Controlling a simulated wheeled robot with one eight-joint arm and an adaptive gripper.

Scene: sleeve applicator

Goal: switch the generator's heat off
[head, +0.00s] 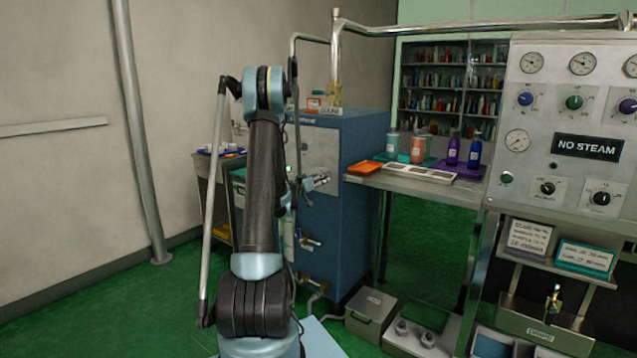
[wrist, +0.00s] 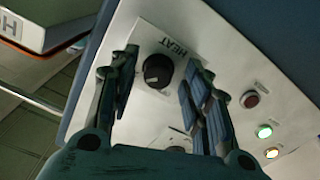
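Whether the fingertips reach the knob's depth cannot be told. In the head view my gripper (head: 318,182) is at the generator's front; the knob is not clear there.
On the panel are a dark red lamp (wrist: 250,99), a lit green lamp (wrist: 264,131) and a lit yellowish lamp (wrist: 271,153). A second dark knob (wrist: 176,149) is partly hidden. A bench (head: 455,187) with bottles stands right of the generator; a NO STEAM sign (head: 587,146) is beyond.

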